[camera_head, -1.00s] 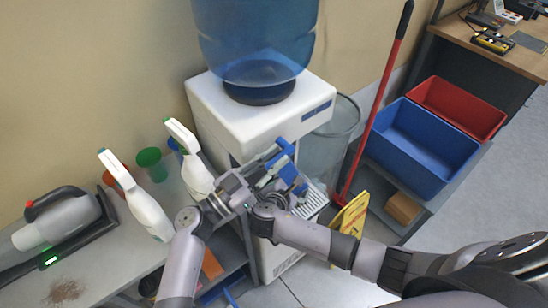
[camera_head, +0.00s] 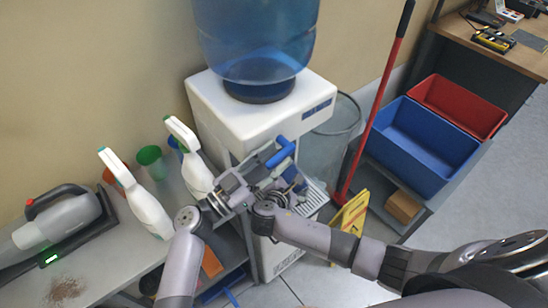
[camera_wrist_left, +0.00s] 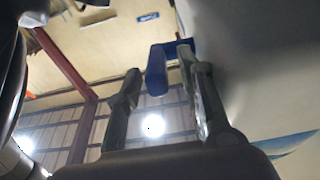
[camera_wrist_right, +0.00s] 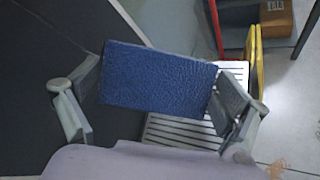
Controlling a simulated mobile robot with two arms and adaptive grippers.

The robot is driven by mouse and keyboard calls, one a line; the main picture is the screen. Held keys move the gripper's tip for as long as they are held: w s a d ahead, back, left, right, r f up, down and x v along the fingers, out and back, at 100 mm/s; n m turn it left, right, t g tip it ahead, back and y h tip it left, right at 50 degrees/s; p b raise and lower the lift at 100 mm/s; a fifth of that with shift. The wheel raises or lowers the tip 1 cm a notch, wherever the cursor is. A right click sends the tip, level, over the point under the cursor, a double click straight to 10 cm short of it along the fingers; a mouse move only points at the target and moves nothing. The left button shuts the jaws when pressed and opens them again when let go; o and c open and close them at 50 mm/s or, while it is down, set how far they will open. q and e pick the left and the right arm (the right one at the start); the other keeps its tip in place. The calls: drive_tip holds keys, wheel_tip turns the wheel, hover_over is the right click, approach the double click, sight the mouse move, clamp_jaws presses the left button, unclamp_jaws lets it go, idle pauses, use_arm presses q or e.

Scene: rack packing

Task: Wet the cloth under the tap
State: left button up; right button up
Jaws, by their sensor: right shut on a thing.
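The white water dispenser (camera_head: 262,118) has a blue tap handle (camera_head: 280,153) on its front. My left gripper (camera_head: 262,163) is at the tap with its fingers apart. In the left wrist view the blue handle (camera_wrist_left: 157,72) shows between the fingers, closer to the right one; I cannot tell if they touch. My right gripper (camera_wrist_right: 160,105) is shut on the blue cloth (camera_wrist_right: 155,80), which spans between its fingers. The cloth is above the slotted white drip tray (camera_wrist_right: 185,131). In the head view the cloth (camera_head: 293,174) is partly hidden by the grippers. No water is visible.
Two white spray bottles (camera_head: 148,208) and a green cup (camera_head: 152,160) stand on the grey shelf left of the dispenser, with a handheld vacuum (camera_head: 58,228). A red-handled pole (camera_head: 376,102), a yellow sign (camera_head: 350,215) and blue and red bins (camera_head: 425,148) are at the right.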

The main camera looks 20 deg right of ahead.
use_arm(q)
drive_tip(key=v, duration=1.1)
drive_tip(key=shift+a, duration=0.35)
drive_tip(key=shift+s, duration=0.1)
drive_tip(key=w+d+r, duration=0.1)
drive_tip(key=d, duration=0.2)
drive_tip(key=w+d+y, duration=0.1)
drive_tip(key=d, duration=0.3)
drive_tip(key=w+d+r+y, duration=0.1)
drive_tip(key=d, duration=0.3)
drive_tip(key=shift+w+d+r+g, duration=0.15)
drive_tip(key=shift+w+r+g, duration=0.2)
drive_tip(key=shift+g, duration=0.05)
drive_tip(key=shift+c, duration=0.6)
clamp_jaws()
